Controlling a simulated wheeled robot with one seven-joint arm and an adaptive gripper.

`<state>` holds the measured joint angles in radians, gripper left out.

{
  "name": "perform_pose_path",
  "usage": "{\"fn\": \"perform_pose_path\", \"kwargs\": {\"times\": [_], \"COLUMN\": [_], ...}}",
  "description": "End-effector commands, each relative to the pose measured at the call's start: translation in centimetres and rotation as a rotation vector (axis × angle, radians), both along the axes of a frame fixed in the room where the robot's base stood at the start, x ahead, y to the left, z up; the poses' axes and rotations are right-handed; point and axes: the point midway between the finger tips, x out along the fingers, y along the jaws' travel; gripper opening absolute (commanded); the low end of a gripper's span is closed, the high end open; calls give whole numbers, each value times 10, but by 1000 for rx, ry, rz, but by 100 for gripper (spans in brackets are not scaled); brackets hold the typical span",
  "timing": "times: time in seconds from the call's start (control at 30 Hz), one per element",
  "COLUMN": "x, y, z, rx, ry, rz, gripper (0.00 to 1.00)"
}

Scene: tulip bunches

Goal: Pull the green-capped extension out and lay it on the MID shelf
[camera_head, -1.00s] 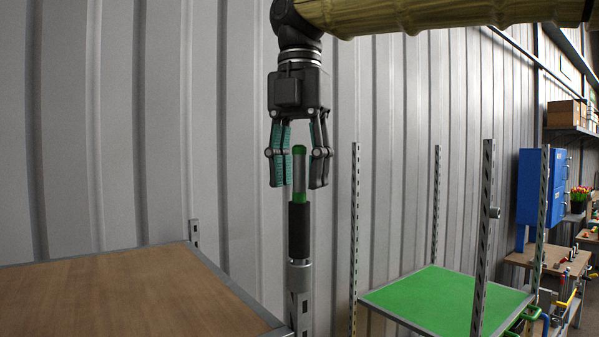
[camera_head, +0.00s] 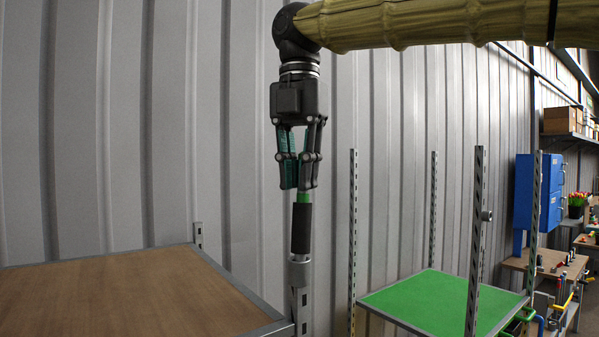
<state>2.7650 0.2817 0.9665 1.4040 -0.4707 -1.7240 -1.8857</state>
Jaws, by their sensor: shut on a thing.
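The extension (camera_head: 301,229) stands nearly upright at the top of a slotted metal post beside the brown shelf. It has a black sleeve, a green band just above the sleeve, and a grey collar (camera_head: 299,272) around its lower end. My gripper (camera_head: 302,178) points down and is shut on the upper part of the extension. The fingers hide its green cap. A green-topped shelf (camera_head: 440,300) stands to the right. I cannot tell which surface is the MID shelf.
A brown wooden shelf top (camera_head: 130,300) with a metal edge fills the lower left. Slotted uprights (camera_head: 476,240) rise around the green shelf. A blue cabinet (camera_head: 538,195), workbenches and tulips (camera_head: 577,198) are at the far right. A ribbed metal wall stands close behind.

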Motion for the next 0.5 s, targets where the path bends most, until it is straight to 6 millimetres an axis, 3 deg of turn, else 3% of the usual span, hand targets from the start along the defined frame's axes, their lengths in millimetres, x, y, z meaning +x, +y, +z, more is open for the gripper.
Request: {"fn": "perform_pose_path", "kwargs": {"times": [0.5], "x": [0], "y": [0], "z": [4], "rx": [-1], "ry": [-1], "rz": [0], "gripper": [0]}}
